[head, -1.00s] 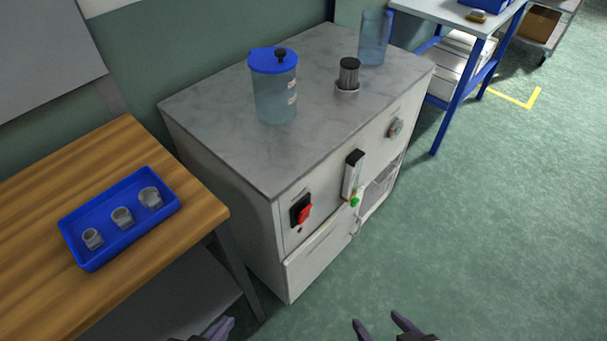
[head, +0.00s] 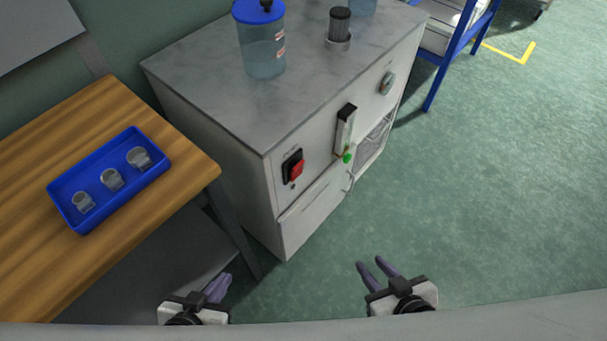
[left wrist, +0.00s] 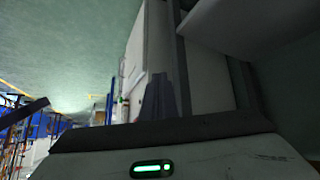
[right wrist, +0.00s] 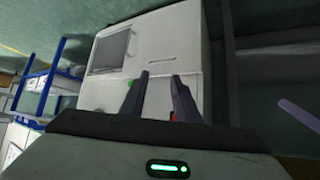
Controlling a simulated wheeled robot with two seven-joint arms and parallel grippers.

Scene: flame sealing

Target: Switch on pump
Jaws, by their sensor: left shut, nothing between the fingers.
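The pump's switch is a red rocker (head: 296,169) in a black housing on the front of the white cabinet (head: 325,203), in the head view. A small patch of red also shows by the right finger in the right wrist view (right wrist: 172,116). My left gripper (head: 217,287) is shut and empty, low in front of the wooden table and cabinet. My right gripper (head: 373,268) is open and empty, in front of and below the cabinet's front, apart from it. In the right wrist view its two fingers (right wrist: 157,90) stand apart.
A blue-lidded jar (head: 262,45) and a dark cylinder (head: 339,25) stand on the cabinet's grey top. A flow tube (head: 344,128) with a green knob (head: 348,157) is right of the switch. A blue tray (head: 68,188) with cups lies on the wooden table (head: 192,180). Floor at right is clear.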

